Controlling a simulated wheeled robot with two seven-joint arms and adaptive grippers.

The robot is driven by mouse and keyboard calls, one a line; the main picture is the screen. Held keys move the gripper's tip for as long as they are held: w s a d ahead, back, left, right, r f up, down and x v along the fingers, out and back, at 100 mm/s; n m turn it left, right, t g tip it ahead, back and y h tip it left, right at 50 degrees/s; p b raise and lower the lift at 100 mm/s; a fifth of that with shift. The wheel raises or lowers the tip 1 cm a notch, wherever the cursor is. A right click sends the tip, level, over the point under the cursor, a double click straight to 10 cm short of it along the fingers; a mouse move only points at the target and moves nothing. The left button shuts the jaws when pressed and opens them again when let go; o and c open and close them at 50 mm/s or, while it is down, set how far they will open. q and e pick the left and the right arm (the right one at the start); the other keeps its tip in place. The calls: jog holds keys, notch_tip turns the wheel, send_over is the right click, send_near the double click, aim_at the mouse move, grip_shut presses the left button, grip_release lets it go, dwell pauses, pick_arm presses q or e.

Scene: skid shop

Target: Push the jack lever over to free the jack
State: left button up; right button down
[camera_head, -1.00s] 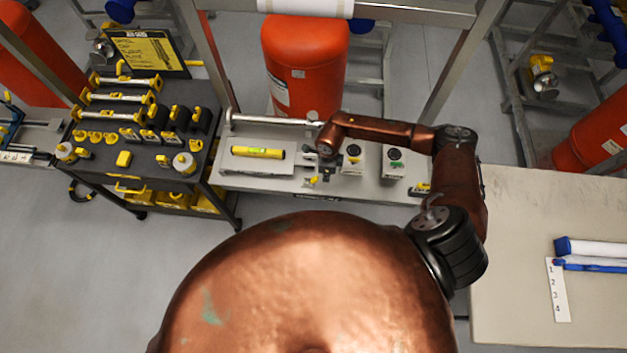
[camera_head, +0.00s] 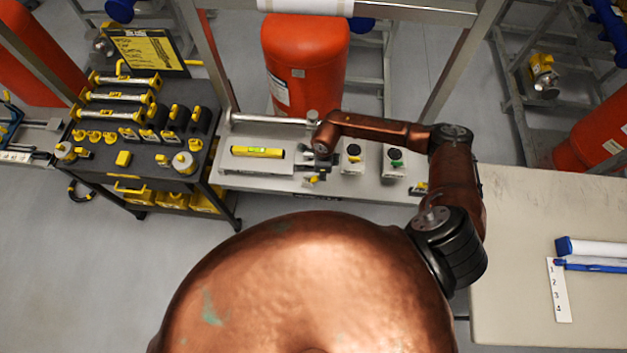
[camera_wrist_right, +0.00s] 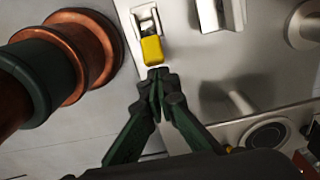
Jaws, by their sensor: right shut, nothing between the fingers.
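A small yellow-tipped lever (camera_wrist_right: 152,47) on a pale metal bracket shows in the right wrist view. I take it for the jack lever; a yellow piece (camera_head: 313,180) at the front edge of the bench plate in the head view looks like the same one. My right gripper (camera_wrist_right: 157,74) is shut and empty, its fingertips just below the yellow tip in the wrist view. I cannot tell whether they touch it. In the head view the right gripper (camera_head: 327,164) is small and partly covered by its wrist. My left gripper is not in view.
The bench plate (camera_head: 240,180) carries a yellow level (camera_head: 257,152) left of the gripper and two dial blocks (camera_head: 353,158) to its right. A dark tool cart (camera_head: 120,180) stands left. A red cylinder (camera_head: 305,65) stands behind. A pale table (camera_head: 520,215) is at right.

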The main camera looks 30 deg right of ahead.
jog(key=shift+w+a, duration=0.35)
jog(key=shift+a, duration=0.35)
jog(key=shift+b, duration=0.3)
jog(key=shift+w+a+b, duration=0.3)
jog(key=shift+w+a, duration=0.1)
jog(key=shift+a, duration=0.2)
jog(key=shift+w+a+b, duration=0.25)
jog(key=shift+w+a, duration=0.1)
jog(key=shift+a, duration=0.2)
jog(key=shift+w+a+b, duration=0.3)
jog(key=shift+w+a, duration=0.05)
jog(key=shift+a, duration=0.15)
jog(key=shift+r, duration=0.15)
notch_tip(320, 180, up, 7)
jog(key=p, duration=0.4)
jog(key=shift+s+d, duration=0.3)
jog(key=shift+d, duration=0.15)
